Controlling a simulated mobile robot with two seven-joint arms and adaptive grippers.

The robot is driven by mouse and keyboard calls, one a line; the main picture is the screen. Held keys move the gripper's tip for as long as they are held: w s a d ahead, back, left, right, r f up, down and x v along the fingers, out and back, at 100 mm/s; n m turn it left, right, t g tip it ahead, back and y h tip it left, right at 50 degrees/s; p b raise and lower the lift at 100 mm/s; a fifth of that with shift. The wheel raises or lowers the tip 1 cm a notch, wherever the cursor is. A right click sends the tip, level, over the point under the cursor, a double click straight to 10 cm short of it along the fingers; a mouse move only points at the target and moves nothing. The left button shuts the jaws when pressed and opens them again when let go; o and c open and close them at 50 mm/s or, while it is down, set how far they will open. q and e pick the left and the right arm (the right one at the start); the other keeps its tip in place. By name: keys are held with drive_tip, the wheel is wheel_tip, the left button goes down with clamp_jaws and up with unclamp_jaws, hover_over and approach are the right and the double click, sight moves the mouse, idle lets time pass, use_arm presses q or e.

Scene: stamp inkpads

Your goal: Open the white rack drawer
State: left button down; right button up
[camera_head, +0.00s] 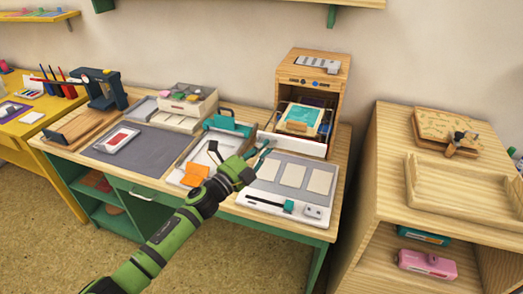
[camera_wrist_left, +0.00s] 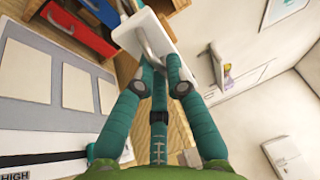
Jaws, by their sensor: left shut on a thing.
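The wooden rack (camera_head: 313,72) stands at the back right of the table. Its white drawer (camera_head: 300,145) is pulled out toward me, with teal and yellow items (camera_head: 300,117) showing inside it. In the left wrist view its white front (camera_wrist_left: 127,37) is at the top, with a grey bar handle. My left gripper (camera_head: 265,147) is at the left part of this front. In the left wrist view its teal fingers (camera_wrist_left: 160,62) are closed around the handle. The exact contact is partly hidden by the fingers. My right gripper is not in view.
A white board with blank cards (camera_head: 292,174) lies just below the drawer. A white tray with an orange note (camera_head: 195,174) is to the left. Red (camera_wrist_left: 84,27) and blue (camera_wrist_left: 98,10) fronts sit beside the white one. A wooden cabinet (camera_head: 387,150) stands to the right.

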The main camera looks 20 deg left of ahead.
use_arm(q)
drive_tip(key=shift+w, duration=0.2)
drive_tip(key=c, duration=1.3)
unclamp_jaws()
drive_tip(key=shift+o, duration=0.2)
drive_tip(key=shift+s+a+f, duration=0.15)
drive_tip(key=shift+s+a, duration=0.05)
drive_tip(key=shift+s, duration=0.25)
drive_tip(key=v, duration=1.1)
drive_tip(key=shift+s, duration=0.1)
